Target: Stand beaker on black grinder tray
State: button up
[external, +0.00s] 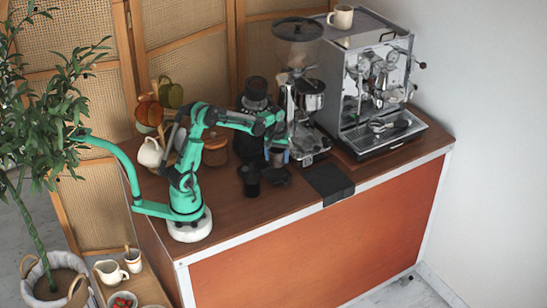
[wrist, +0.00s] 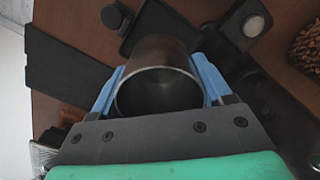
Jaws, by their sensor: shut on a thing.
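My gripper (external: 277,146) is shut on the beaker, a grey metal cup with a round open mouth. In the wrist view the beaker (wrist: 158,92) sits upright between the two blue fingers, and it looks empty. In the external view it is small and partly hidden by the fingers. The black grinder (external: 255,104) stands just behind and left of my gripper. Its low black tray (external: 279,177) lies below the gripper and shows past the beaker in the wrist view (wrist: 186,28). I cannot tell whether the beaker's base touches the tray.
A dark cup-like piece (external: 250,181) stands left of the tray. A chrome grinder (external: 304,105) and an espresso machine (external: 372,85) stand to the right. A black mat (external: 328,181) lies at the counter's front edge. Mugs and a brown canister (external: 215,150) are behind my arm.

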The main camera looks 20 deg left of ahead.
aim_at(277, 173)
jog(key=shift+f, duration=2.15)
jog(key=shift+f, duration=0.15)
jog(key=o, duration=1.3)
jog(key=shift+c, duration=0.2)
notch_tip(277, 173, up, 12)
jog(key=s+a+t, duration=0.2)
jog(key=a+t, duration=0.1)
jog(key=a, duration=0.7)
jog(key=s+a+f+t, duration=0.1)
jog(key=a+t, duration=0.3)
jog(key=a, duration=0.7)
jog(key=shift+s+f, duration=0.2)
jog(key=shift+s, duration=0.15)
jog(key=shift+d, duration=0.1)
